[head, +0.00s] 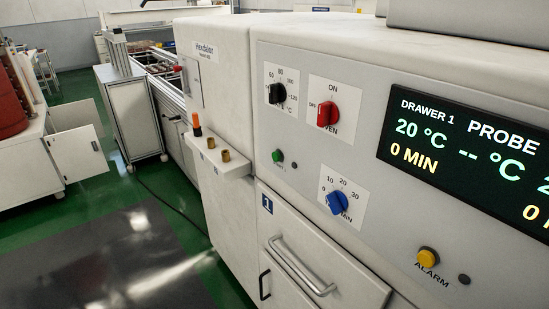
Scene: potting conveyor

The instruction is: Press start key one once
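A small round green key (277,155) sits on the light grey control panel (345,65), left of centre in the head view. The lettering just below it is too small to read; I take it for start key one. A small dark round spot (294,166), perhaps an unlit lamp, is to its right. The display (470,150) reads DRAWER 1, 20 °C and 0 MIN, and PROBE with dashes. Neither of my grippers is in view, and nothing covers the green key.
Around the key are a black temperature knob (277,94), a red oven switch (327,113), a blue minutes knob (337,202) and a yellow alarm button (428,257). A drawer handle (301,267) sticks out below. A small shelf (222,161) juts out at left.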

